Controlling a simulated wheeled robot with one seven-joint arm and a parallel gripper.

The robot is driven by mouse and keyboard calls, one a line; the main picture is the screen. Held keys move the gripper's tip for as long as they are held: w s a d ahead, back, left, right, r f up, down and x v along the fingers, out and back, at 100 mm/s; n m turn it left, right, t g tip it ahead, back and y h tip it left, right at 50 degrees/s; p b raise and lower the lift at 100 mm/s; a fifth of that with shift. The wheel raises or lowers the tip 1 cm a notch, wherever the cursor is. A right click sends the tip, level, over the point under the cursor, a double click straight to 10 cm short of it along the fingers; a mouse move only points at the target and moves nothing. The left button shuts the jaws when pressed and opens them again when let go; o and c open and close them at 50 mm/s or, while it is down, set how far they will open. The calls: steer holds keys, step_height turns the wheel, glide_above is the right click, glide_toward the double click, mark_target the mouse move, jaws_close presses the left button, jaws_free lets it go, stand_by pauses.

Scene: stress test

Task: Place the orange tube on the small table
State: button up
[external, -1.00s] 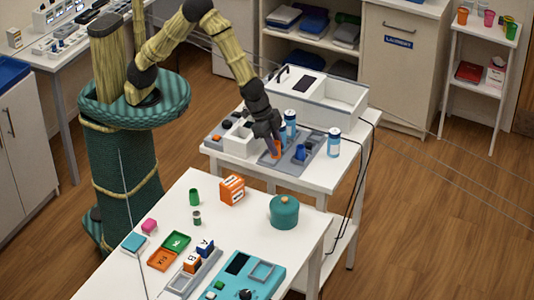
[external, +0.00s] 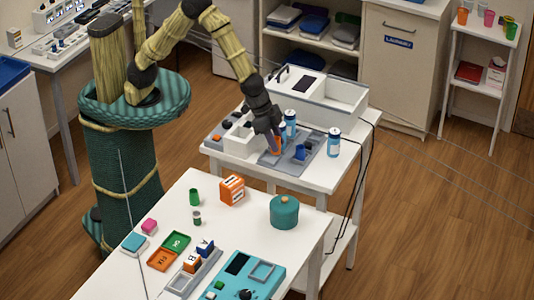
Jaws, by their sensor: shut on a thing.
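The orange tube (external: 277,146) is at the tray on the white table at the centre, partly hidden by my dark gripper (external: 275,146). My gripper points down over the tray's left part and is shut on the tube. I cannot tell whether the tube still touches the grey tray (external: 299,166). The white table (external: 322,184) around the tray carries several other things. A second white table (external: 223,239) stands in front. Which one is the small table I cannot tell.
A blue piece (external: 299,152) sits in the tray. Blue-and-white bottles stand near it, one to the right (external: 334,142) and one behind my gripper (external: 290,122). A white bin (external: 342,100) is at the back. A teal pot (external: 284,212) stands on the front table.

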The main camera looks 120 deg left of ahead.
step_height(320, 180, up, 7)
steer(key=w+a+n+y+p, duration=0.1)
steer(key=w+a+p, duration=0.3)
steer(key=a, duration=0.5)
steer(key=w+a+n+p, duration=0.1)
steer(key=w+a+p, duration=0.1)
steer(key=a+p, duration=0.6)
steer(key=f, duration=0.1)
steer(key=a+f+b, duration=0.1)
steer(key=f, duration=0.1)
steer(key=a+f+b, duration=0.1)
steer(key=f, duration=0.1)
steer(key=shift+a+f, duration=0.2)
steer(key=shift+a, duration=0.05)
steer(key=shift+f, duration=0.2)
steer(key=shift+f+b, duration=2.15)
steer(key=shift+f, duration=1.1)
steer(key=shift+f, duration=0.25)
steer(key=o, duration=1.1)
steer(key=shift+s+r, duration=0.1)
